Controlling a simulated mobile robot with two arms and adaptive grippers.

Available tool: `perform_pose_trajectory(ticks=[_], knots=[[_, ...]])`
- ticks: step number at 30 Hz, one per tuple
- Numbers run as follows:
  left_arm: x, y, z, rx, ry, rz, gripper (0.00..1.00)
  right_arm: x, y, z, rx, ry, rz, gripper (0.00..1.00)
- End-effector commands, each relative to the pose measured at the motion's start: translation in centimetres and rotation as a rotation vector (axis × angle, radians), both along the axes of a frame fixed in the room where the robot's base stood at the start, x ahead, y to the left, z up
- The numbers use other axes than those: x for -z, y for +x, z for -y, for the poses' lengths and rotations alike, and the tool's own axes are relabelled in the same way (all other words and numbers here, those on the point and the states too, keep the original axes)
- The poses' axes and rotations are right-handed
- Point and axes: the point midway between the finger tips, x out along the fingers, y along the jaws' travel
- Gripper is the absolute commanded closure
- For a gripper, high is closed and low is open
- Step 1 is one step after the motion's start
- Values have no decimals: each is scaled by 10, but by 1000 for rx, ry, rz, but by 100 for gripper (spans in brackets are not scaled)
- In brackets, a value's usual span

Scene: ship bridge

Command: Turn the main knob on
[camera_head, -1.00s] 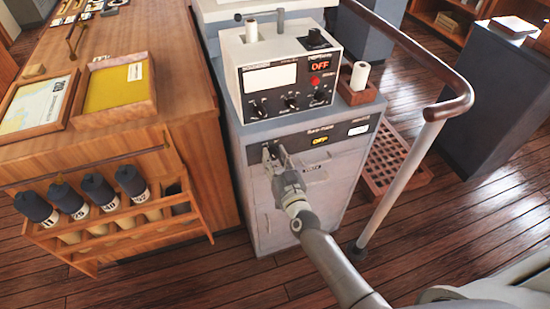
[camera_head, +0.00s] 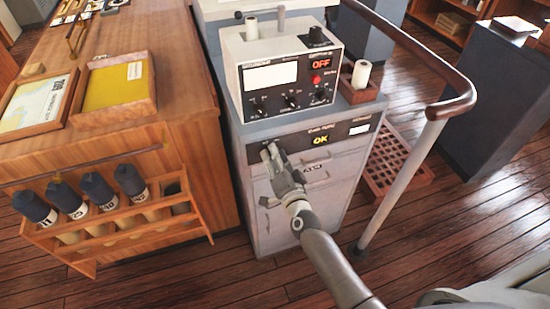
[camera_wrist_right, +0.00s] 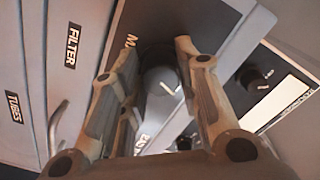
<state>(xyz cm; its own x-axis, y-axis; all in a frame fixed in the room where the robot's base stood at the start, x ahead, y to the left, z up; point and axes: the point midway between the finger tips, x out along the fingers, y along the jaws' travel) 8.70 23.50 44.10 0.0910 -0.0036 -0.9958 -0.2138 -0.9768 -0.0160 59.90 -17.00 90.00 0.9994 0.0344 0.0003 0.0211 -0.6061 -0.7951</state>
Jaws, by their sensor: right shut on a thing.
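The main knob (camera_wrist_right: 160,88), a round grey knob with a white pointer line, sits on the dark panel strip (camera_head: 345,130) of the grey cabinet. My right gripper (camera_head: 270,153) reaches it from the front, and the wrist view shows its two fingers (camera_wrist_right: 160,55) on either side of the knob, shut on it. In the head view the gripper hides the knob. The label beside it is partly covered; only an "M" is clear. My left gripper is not in view.
A white instrument box (camera_head: 290,75) with several black knobs and a red "OFF" display stands on the cabinet. A wooden rack (camera_head: 150,222) with dark-capped tubes is on the left, and a curved handrail (camera_head: 455,105) on the right.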

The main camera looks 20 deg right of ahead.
Motion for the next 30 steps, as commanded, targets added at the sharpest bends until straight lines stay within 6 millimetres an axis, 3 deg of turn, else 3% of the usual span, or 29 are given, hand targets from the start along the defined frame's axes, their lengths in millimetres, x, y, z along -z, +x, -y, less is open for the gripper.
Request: perform_pose_trajectory(ticks=[10, 25, 26, 30], knots=[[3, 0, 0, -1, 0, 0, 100, 1, 0, 0, 0, 121, -6, 93], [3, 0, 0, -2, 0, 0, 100, 1, 0, 0, 0, 137, -7, 93], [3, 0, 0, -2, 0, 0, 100, 1, 0, 0, 0, 137, -7, 67], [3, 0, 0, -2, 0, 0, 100, 1, 0, 0, 0, 137, -6, 49]])
